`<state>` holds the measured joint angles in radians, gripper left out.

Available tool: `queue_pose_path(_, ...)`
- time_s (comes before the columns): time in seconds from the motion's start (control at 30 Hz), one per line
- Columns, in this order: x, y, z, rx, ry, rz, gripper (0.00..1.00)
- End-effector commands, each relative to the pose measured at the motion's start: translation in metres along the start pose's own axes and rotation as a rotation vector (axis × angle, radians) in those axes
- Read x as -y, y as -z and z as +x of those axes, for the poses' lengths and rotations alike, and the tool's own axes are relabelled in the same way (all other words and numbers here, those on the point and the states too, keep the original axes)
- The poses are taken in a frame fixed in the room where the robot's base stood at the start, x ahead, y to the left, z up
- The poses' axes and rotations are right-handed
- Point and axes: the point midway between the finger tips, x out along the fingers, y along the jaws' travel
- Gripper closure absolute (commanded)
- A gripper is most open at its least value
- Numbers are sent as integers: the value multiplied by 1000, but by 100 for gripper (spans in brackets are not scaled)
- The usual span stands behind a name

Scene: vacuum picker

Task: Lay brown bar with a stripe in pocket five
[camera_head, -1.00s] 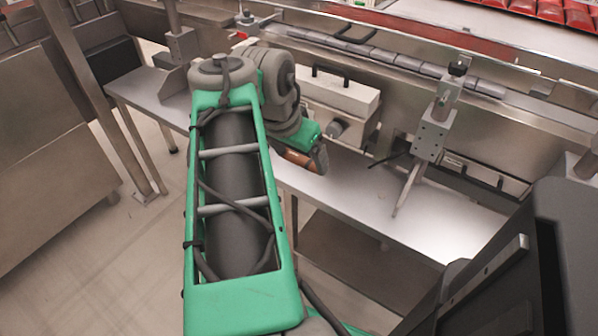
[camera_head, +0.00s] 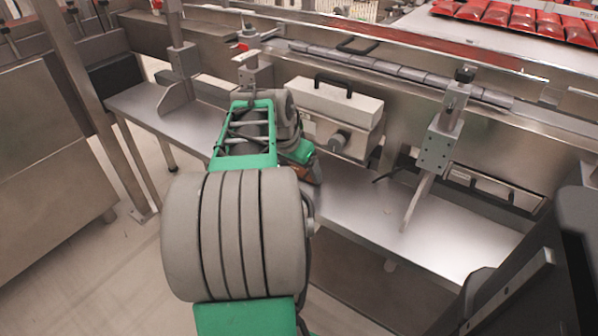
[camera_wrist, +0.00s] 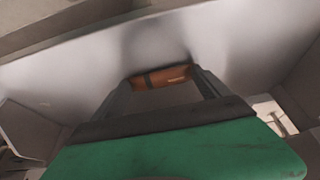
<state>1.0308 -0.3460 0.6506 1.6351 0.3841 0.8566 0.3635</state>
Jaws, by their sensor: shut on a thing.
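The brown bar with a dark stripe (camera_wrist: 163,77) lies crosswise between the two fingers of my gripper (camera_wrist: 164,74) in the wrist view. My gripper is shut on it, a finger at each end. A pale metal surface lies beyond the bar; I cannot tell how far. In the head view my gripper (camera_head: 309,172) is over the steel shelf, below the pale box, and largely hidden by my arm. I cannot make out which place is pocket five in either view.
The pale box with a black handle (camera_head: 335,103) is behind my gripper. Red packs (camera_head: 510,18) lie at the back right.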

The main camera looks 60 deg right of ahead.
Motion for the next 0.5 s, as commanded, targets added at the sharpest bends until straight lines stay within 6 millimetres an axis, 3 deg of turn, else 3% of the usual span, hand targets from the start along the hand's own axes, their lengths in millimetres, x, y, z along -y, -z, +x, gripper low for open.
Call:
queue_pose_path(0.27,0,-1,2,-1,1,0,59)
queue_pose_path(0.3,0,0,1,-2,1,0,12)
queue_pose_path(0.5,0,0,1,-1,1,0,0)
